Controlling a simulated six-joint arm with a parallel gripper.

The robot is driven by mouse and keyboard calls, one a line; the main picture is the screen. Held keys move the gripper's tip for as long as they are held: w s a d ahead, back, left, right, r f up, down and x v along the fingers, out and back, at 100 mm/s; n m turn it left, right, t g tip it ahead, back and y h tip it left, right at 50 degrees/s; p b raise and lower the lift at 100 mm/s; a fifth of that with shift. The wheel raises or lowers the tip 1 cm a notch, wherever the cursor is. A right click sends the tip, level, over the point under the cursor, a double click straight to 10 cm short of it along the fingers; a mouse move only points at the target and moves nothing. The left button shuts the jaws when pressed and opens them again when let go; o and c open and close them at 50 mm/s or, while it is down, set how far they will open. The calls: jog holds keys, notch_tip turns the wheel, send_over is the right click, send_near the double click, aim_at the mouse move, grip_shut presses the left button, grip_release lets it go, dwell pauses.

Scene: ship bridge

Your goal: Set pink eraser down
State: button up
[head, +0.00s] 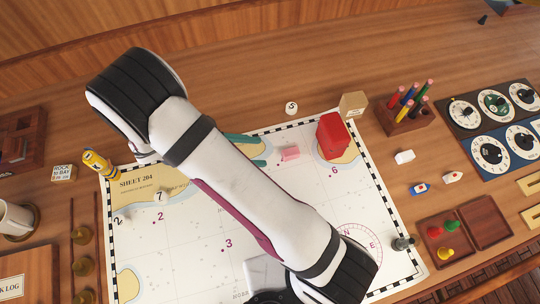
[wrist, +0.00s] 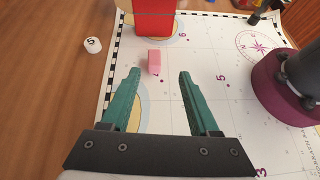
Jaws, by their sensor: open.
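The pink eraser (head: 290,153) lies on the nautical chart (head: 190,250), left of the red box (head: 333,136). In the wrist view the eraser (wrist: 154,61) rests on the chart just beyond my gripper (wrist: 158,74), in front of the red box (wrist: 153,18). The green fingers are spread apart with nothing between them. The eraser sits beyond the fingertips, nearer the left one, and appears apart from both. In the head view my arm hides the middle of the chart and most of my gripper; some green of a finger shows left of the eraser.
A numbered white piece (head: 291,108) and a tan block (head: 353,105) stand near the chart's far edge. A pencil holder (head: 405,118), a white block (head: 404,157) and an open tray with colored pegs (head: 462,232) are to the right. Bare chart lies around the eraser.

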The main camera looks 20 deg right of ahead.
jog(key=s+d+r+m+g+y, duration=0.35)
jog(key=s+r+m+y, duration=0.35)
jog(key=s+r+m, duration=0.35)
jog(key=s+a+r+m+t+y, duration=0.2)
jog(key=s+r+m+t+y, duration=0.2)
jog(key=m, duration=0.8)
jog(key=s+y, duration=0.1)
jog(key=y, duration=0.1)
jog(key=shift+s+a+r+y, duration=0.2)
jog(key=shift+s+a+y, duration=0.1)
jog(key=shift+s+a, duration=0.05)
